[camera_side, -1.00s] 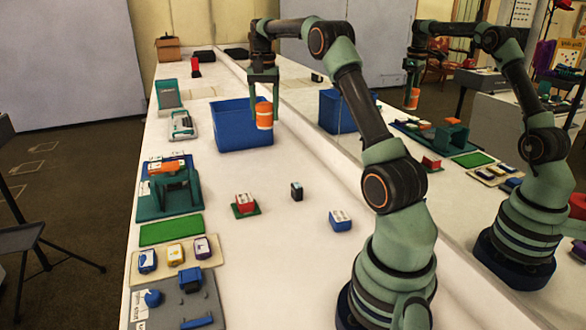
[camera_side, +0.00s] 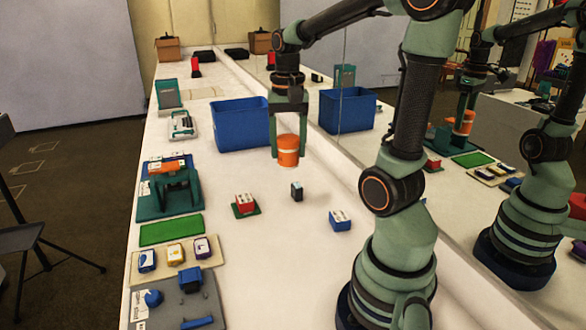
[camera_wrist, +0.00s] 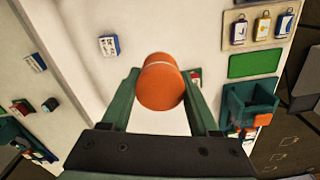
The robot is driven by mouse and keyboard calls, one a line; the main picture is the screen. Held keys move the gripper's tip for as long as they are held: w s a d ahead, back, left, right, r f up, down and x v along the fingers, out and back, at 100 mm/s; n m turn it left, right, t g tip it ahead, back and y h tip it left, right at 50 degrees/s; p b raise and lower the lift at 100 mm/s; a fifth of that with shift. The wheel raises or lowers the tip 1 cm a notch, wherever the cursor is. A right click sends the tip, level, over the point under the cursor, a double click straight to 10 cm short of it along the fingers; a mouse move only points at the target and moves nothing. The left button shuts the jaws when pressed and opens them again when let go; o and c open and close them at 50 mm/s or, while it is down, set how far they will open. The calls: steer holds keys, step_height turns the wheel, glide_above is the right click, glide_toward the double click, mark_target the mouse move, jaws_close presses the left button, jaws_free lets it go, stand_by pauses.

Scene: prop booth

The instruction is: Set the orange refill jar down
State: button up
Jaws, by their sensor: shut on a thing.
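The jar looks upright and appears to hang above the white counter (camera_side: 262,255), right of and nearer than the blue bin. In the wrist view the jar (camera_wrist: 160,85) sits between the green fingertips and hides part of the counter behind it.
The blue bin (camera_side: 240,125) stands behind the jar. A red block (camera_side: 245,202), a dark block (camera_side: 297,191) and a blue block (camera_side: 340,221) stand nearer. The green mat (camera_side: 171,230) and teal stand (camera_side: 172,200) line the left. A mirror runs along the right.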

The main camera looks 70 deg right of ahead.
steer(key=shift+s+a+f, duration=0.2)
steer(key=shift+s+a, duration=0.05)
steer(key=shift+s, duration=0.1)
steer(key=shift+s+a+f, duration=0.1)
steer(key=shift+f, duration=0.2)
step_height(320, 180, down, 20)
steer(key=shift+r, duration=0.25)
steer(key=shift+f, duration=0.15)
steer(key=o, duration=1.4)
steer(key=shift+o, duration=0.2)
